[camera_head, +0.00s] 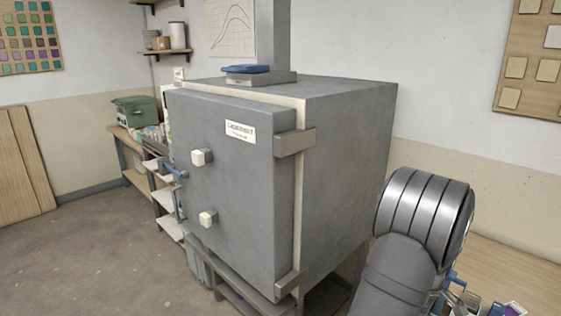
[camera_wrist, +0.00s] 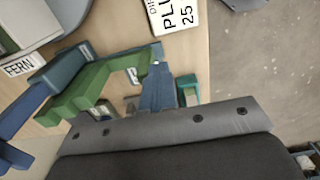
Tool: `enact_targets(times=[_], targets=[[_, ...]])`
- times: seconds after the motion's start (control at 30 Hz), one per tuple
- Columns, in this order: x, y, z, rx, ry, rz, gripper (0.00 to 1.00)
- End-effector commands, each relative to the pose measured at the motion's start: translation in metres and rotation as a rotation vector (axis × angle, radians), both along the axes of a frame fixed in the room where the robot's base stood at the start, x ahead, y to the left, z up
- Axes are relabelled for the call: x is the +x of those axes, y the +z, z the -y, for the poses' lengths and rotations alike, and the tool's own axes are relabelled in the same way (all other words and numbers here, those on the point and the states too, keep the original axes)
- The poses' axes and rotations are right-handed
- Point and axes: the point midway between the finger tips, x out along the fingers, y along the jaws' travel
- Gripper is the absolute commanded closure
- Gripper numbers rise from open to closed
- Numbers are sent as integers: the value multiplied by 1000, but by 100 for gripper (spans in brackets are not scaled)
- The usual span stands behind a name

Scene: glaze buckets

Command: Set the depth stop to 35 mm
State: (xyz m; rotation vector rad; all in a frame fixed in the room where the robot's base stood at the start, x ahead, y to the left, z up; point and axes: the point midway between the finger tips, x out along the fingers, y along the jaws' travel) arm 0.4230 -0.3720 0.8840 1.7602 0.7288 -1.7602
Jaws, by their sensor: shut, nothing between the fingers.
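In the wrist view the grey front of my gripper (camera_wrist: 165,125) crosses the bottom; its fingertips are not clearly distinguishable, and nothing is seen held. Just beyond it, over the wooden bench, are a green angled frame (camera_wrist: 92,88) and a blue upright piece (camera_wrist: 158,90). I cannot tell whether either is the depth stop; no 35 mm mark is readable.
A small teal block (camera_wrist: 187,87) stands right of the blue piece. Blue bars (camera_wrist: 60,70) lie to the left. In the head view a large grey kiln (camera_head: 240,185) fills the middle, and a wooden bench (camera_head: 510,262) with small items is at the lower right. The floor at left is clear.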

Motion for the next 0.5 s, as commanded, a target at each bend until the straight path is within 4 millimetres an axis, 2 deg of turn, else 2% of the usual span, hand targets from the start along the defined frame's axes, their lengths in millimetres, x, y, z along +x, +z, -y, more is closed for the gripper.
enact_targets(times=[0.5], targets=[[13,0,13,-1,0,1,100]])
